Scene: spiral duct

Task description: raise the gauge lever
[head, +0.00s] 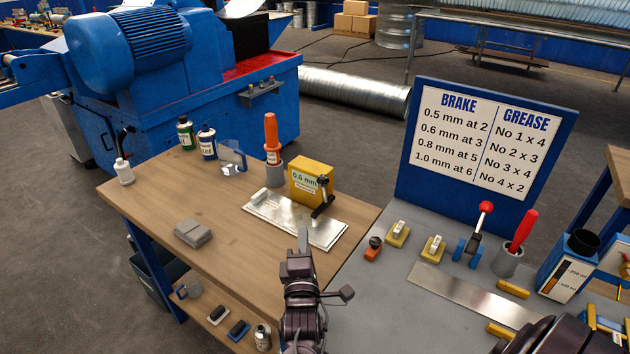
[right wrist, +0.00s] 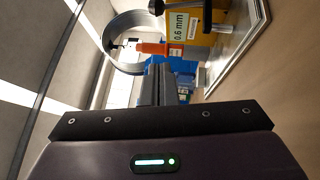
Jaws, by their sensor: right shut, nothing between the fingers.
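The yellow gauge (head: 303,174), labelled "0.6 mm", stands on a metal plate (head: 270,212) on the wooden table. In the right wrist view, the gauge (right wrist: 183,26) shows turned sideways beyond the shut fingers (right wrist: 158,82). My left gripper is not in view.
An orange-red bottle (head: 271,135) in a grey holder stands behind the gauge. A grey bench (head: 375,300) at right holds a red-knobbed lever (head: 480,225) and a sign (head: 480,145).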

